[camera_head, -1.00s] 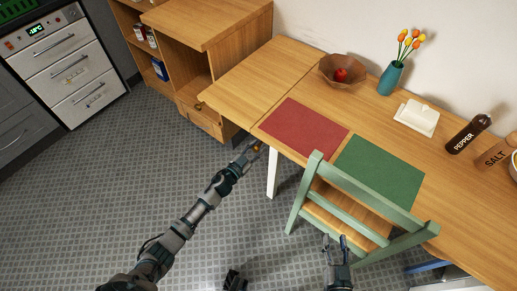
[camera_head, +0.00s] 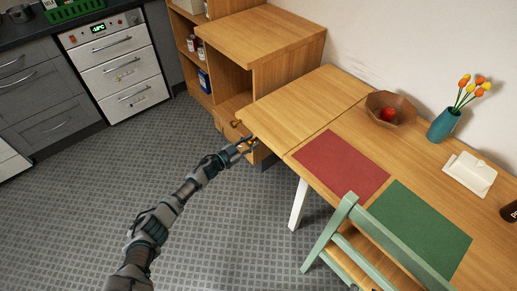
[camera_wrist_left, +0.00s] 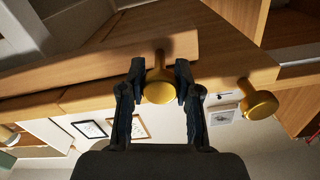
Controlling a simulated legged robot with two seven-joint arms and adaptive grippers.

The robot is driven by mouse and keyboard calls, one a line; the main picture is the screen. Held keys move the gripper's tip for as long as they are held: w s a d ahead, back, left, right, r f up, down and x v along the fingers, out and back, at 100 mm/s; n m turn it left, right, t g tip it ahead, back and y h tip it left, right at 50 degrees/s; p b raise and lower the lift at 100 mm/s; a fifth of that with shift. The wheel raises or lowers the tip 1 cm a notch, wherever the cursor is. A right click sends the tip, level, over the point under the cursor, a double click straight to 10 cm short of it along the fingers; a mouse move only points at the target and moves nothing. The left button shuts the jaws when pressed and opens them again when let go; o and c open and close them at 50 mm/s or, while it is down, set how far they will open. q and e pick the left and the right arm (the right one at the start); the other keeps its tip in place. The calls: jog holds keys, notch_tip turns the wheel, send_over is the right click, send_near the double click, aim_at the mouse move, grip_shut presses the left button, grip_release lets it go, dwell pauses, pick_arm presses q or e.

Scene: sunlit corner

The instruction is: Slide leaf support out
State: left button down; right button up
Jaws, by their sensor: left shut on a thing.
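The leaf support appears in the left wrist view as a wooden bar (camera_wrist_left: 182,46) with a round brass knob (camera_wrist_left: 159,88). My left gripper (camera_wrist_left: 159,92) is shut on that knob, one dark finger on each side. In the head view my left gripper (camera_head: 246,145) is at the near edge of the table leaf (camera_head: 309,101), by the wooden cabinet. The support is mostly hidden there. My right gripper is not in view.
A second brass knob (camera_wrist_left: 258,104) is close to my left gripper. A green chair (camera_head: 345,235) stands at the table's front. The table holds a red mat (camera_head: 340,164), green mat (camera_head: 420,232), bowl (camera_head: 390,108) and vase (camera_head: 443,125). Floor left of the table is clear.

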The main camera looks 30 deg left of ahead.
pick_arm(q)
jog(key=shift+a+f, duration=0.15)
jog(key=shift+a, duration=0.05)
jog(key=c, duration=0.8)
grip_release()
jog(key=v, duration=1.2)
jog(key=shift+w, duration=0.1)
